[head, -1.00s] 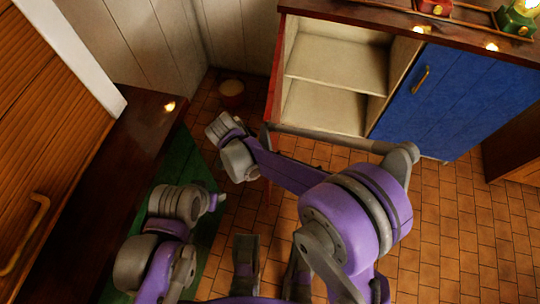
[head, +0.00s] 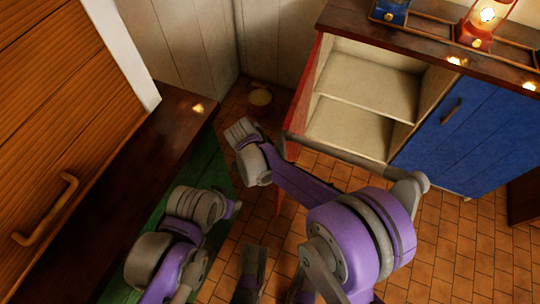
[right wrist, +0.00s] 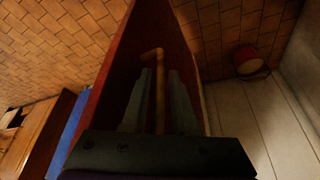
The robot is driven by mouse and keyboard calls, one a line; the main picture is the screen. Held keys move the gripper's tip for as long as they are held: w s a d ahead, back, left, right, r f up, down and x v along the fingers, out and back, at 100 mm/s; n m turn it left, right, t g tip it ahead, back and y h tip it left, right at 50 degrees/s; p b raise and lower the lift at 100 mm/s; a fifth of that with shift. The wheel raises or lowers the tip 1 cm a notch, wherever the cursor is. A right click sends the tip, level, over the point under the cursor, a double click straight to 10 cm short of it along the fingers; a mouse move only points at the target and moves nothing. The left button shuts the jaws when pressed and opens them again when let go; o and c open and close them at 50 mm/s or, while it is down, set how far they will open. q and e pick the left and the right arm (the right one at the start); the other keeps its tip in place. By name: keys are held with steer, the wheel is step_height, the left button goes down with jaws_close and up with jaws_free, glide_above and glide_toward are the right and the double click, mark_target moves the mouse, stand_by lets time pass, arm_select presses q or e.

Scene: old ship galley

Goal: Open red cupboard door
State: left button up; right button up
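The red cupboard door (head: 304,90) stands swung out from the cupboard (head: 372,85), seen nearly edge-on in the head view. The cupboard's inside, with one shelf, shows empty. In the right wrist view the door's dark red face (right wrist: 120,75) fills the middle, with a brass handle (right wrist: 159,85) on it. My right gripper (right wrist: 159,95) has one finger on each side of the handle, with narrow dark gaps between; it looks open around it. In the head view my right wrist hides its fingers. My left gripper (head: 234,209) is at lower left, its fingers unclear.
A closed blue door (head: 450,135) is right of the opening. Lanterns (head: 480,25) stand on the cupboard top. A red bucket (right wrist: 248,62) stands by the wall. A dark wooden counter (head: 140,160) runs along the left. Tiled floor (head: 440,245) is clear at right.

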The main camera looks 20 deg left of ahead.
steer(key=p+v, duration=0.2)
steer(key=v, duration=0.9)
steer(key=shift+p, duration=0.3)
